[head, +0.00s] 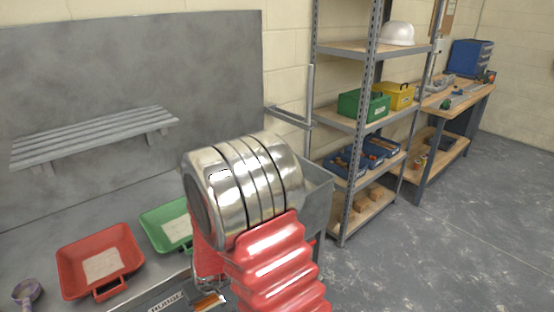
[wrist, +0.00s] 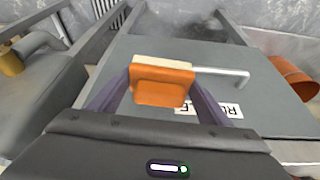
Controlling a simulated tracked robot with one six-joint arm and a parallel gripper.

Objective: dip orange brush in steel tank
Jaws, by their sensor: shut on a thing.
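My gripper (wrist: 160,88) is shut on the orange brush (wrist: 163,84), with a dark finger on each side of it. The brush's pale bristle edge points away from the wrist. The brush is over a grey lid that has a bent metal handle and a partly hidden white label. In the head view, an orange piece that looks like the brush (head: 208,300) shows at the bottom edge, and my arm hides the gripper. A grey steel tank (head: 318,195) stands behind my arm, largely hidden. I cannot tell whether the brush touches the lid.
A red tub (head: 100,238) and a green tub (head: 158,216) with pale contents are at the left. The lid's label (head: 168,303) reads about "RUBBLE". A grey pipe with a brass end (wrist: 12,62) is at the wrist view's left. Metal shelving (head: 345,130) stands beyond the tank. The right floor is clear.

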